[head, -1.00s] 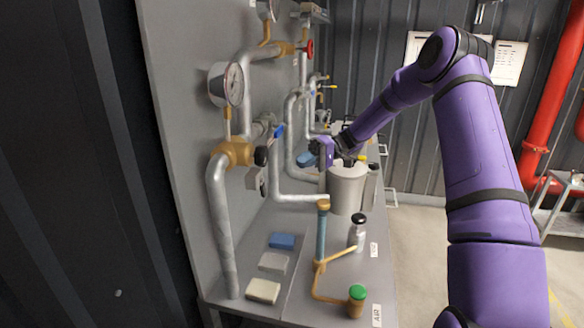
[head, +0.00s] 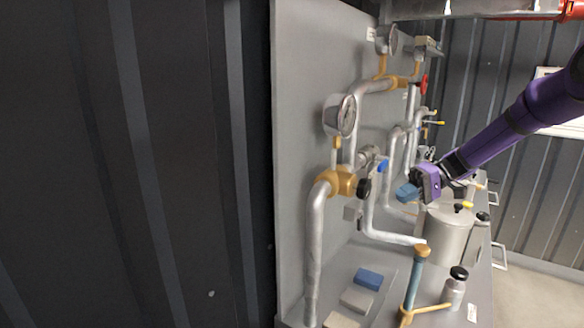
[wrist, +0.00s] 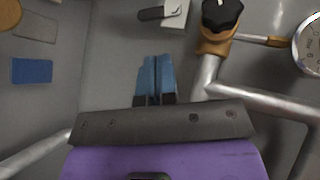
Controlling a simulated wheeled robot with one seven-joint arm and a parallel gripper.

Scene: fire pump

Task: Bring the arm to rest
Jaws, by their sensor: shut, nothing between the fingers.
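My purple arm reaches in from the right in the head view. My gripper (head: 408,192) is near the pipework, above the bench and beside the grey canister. In the wrist view the two blue fingers of my gripper (wrist: 155,66) are together, with nothing between them. The gripper appears apart from the pipes and valves around it.
A pressure gauge (head: 341,115), a brass valve (head: 341,182) and grey pipes stand on the panel at left. A grey canister (head: 447,236), a small bottle (head: 455,288) and a blue block (head: 368,279) are on the bench. A black knob (wrist: 221,12) is near the fingers.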

